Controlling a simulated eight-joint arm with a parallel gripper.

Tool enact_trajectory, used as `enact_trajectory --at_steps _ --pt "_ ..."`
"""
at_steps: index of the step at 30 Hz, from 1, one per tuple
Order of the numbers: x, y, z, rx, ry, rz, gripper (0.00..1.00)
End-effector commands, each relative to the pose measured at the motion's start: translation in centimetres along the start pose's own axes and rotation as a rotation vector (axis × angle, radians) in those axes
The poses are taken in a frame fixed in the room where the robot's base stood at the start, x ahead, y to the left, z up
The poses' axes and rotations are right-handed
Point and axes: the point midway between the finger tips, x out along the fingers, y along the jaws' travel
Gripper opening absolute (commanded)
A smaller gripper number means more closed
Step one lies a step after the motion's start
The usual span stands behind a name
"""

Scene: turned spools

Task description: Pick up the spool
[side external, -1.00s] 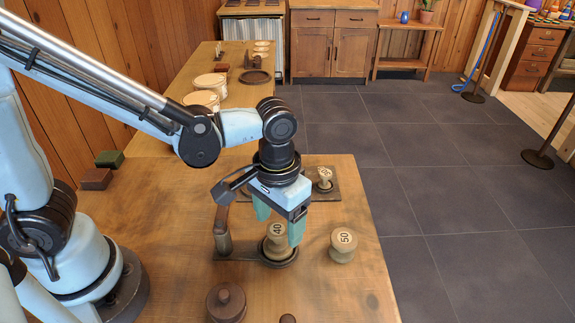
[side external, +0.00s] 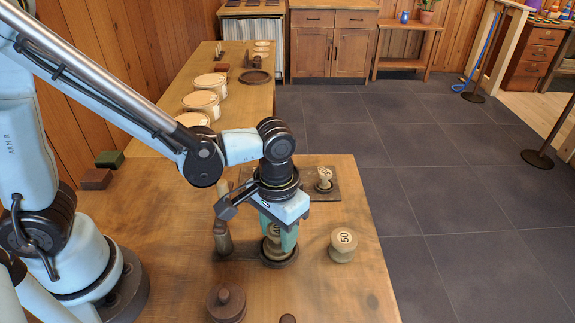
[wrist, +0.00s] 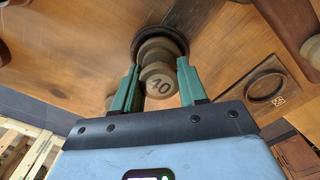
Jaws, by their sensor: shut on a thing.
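A pale turned wooden spool (side external: 272,247) stands upright over a dark round holder (side external: 281,263) on the table. In the wrist view its numbered top (wrist: 159,84) reads like 10 or 40. My gripper (side external: 279,236) has its green fingers on either side of the spool and is shut on it. In the wrist view the fingers (wrist: 158,76) flank the spool's upper part. The fingers hide part of the spool in the side view, and I cannot tell whether its base still touches the holder.
A second spool marked 50 (side external: 342,246) stands to the right, clear of my gripper. Another numbered spool (side external: 324,179) stands on a dark board behind. A dark wooden-handled tool (side external: 222,236) is close on the left. A lidded brown pot (side external: 227,302) stands in front.

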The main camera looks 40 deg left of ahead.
Motion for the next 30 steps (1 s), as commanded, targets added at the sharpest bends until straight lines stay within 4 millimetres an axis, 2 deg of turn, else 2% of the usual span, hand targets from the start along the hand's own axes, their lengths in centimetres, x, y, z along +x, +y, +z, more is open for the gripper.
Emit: enact_trajectory --at_steps 8,14,17,21,30 --pt "-0.1 0.0 0.0 0.000 0.000 0.000 0.13" --pt "-0.8 0.0 0.0 0.000 -0.001 0.000 0.13" --pt "-1.8 0.0 0.0 0.000 -0.001 0.000 0.13" --pt "-4.0 0.0 0.1 0.001 -0.003 0.001 0.13" --pt "-8.0 3.6 5.6 0.010 -0.003 0.001 0.13"
